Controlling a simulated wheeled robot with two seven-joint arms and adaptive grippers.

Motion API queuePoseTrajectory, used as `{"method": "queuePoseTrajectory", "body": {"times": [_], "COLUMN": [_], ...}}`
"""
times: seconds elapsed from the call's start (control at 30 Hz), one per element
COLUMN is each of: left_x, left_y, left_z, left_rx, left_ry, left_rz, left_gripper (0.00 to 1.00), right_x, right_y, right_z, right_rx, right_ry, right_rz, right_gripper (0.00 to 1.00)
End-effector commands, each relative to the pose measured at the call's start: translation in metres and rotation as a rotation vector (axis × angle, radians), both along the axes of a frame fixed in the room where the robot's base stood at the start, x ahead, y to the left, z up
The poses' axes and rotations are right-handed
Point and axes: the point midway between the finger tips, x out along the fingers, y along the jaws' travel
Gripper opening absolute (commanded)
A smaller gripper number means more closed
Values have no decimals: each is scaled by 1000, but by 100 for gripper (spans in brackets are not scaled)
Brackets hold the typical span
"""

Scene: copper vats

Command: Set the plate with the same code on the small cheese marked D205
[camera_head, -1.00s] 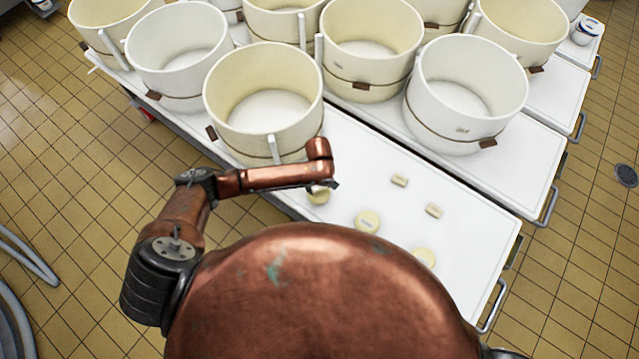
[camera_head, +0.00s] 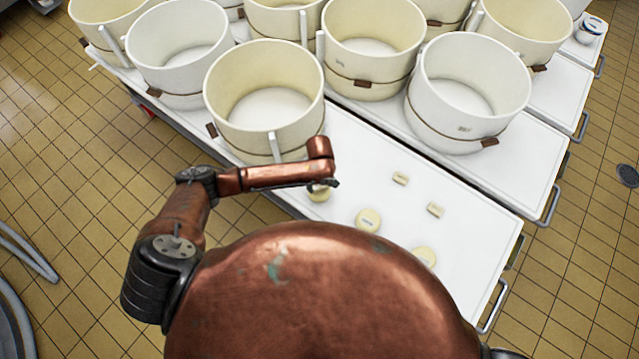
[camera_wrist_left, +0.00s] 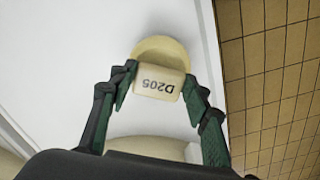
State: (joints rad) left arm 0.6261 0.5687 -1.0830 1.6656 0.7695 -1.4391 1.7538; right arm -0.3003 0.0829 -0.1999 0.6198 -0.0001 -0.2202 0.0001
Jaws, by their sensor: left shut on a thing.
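My left gripper (camera_wrist_left: 157,88) is shut on a small cream plate (camera_wrist_left: 157,84) with the code D205, upside down in the left wrist view. A round pale-yellow small cheese (camera_wrist_left: 160,50) lies on the white table, partly hidden behind the plate. I cannot tell whether the plate touches it, and no code shows on it. In the head view my left gripper (camera_head: 322,184) is over this cheese (camera_head: 319,195), and the plate is hidden there. Other small cheeses (camera_head: 368,220) (camera_head: 424,256) and two cream plates (camera_head: 400,178) (camera_head: 435,209) lie to the right. My right gripper is out of view.
Several large round cream moulds (camera_head: 264,110) with brown bands stand behind on white tables (camera_head: 350,150). One is close to my left forearm. Tiled floor (camera_head: 70,200) lies left of the table. The white surface around the plates and cheeses is clear.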

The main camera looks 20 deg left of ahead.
Motion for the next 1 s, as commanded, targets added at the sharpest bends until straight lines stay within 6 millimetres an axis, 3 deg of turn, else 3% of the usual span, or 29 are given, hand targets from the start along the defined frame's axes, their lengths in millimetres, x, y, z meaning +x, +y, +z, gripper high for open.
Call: {"method": "queuePoseTrajectory", "body": {"times": [1.0], "left_x": [0], "left_y": [0], "left_z": [-11], "left_rx": [0], "left_ry": [0], "left_rz": [1], "left_gripper": [20], "right_x": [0], "right_y": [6], "right_z": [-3], "right_rx": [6], "right_ry": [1], "right_rz": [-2], "right_gripper": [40]}}
